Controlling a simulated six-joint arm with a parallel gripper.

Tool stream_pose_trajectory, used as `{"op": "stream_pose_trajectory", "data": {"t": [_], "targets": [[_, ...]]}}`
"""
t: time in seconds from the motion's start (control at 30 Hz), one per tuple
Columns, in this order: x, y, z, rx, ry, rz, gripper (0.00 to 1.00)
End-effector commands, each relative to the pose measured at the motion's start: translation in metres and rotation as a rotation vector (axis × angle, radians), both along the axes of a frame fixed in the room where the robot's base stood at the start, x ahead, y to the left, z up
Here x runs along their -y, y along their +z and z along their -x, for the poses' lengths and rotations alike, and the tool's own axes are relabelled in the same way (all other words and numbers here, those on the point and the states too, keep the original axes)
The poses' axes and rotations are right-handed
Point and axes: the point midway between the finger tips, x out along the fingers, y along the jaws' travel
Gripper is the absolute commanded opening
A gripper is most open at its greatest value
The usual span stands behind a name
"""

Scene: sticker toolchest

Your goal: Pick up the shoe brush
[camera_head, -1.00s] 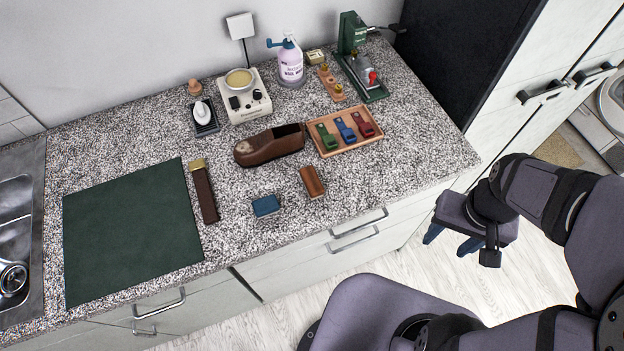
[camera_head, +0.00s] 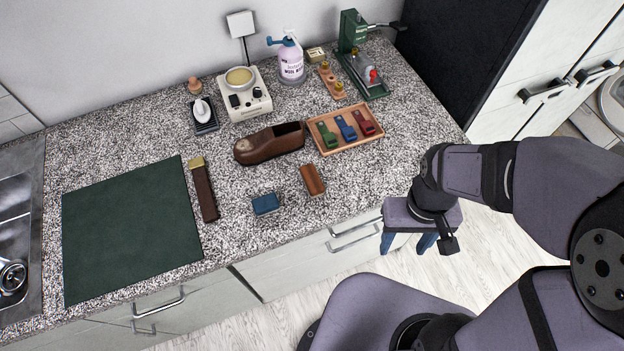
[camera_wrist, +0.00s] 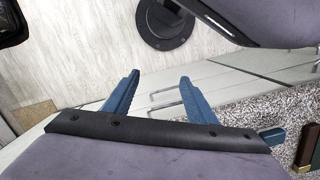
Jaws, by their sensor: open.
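The shoe brush (camera_head: 312,180), seemingly the small brown wooden block, lies on the speckled counter near its front edge, right of a blue block (camera_head: 265,204). My gripper (camera_head: 407,244) is right of the brush, off the counter's front edge, apart from it. Its blue fingers are spread and empty. They also show in the wrist view (camera_wrist: 160,76), over the floor and drawer fronts. I cannot make out the brush in the wrist view; the blue block (camera_wrist: 273,135) shows at the right there.
A brown leather shoe (camera_head: 268,144) and a wooden tray (camera_head: 327,152) with green, blue and red pieces stand behind the brush. Drawer handles (camera_head: 355,234) jut from the counter front.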

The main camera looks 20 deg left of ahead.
Motion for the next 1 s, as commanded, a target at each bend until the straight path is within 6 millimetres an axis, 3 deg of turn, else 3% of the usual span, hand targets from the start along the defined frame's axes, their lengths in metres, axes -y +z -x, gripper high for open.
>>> {"op": "stream_pose_trajectory", "data": {"t": [0.1, 0.3, 0.4, 0.5, 0.7, 0.77, 1.0], "targets": [[-0.049, -0.012, -0.008, -0.009, 0.181, 0.005, 0.52], [-0.149, -0.018, -0.031, 0.028, 0.408, -0.018, 0.52], [-0.188, -0.011, -0.045, 0.054, 0.453, -0.037, 0.52], [-0.215, 0.002, -0.067, 0.086, 0.451, -0.06, 0.52], [-0.25, 0.043, -0.099, 0.15, 0.43, -0.105, 0.52], [-0.253, 0.051, -0.101, 0.15, 0.422, -0.104, 0.52], [-0.242, 0.048, -0.092, 0.107, 0.405, -0.072, 0.52]]}}
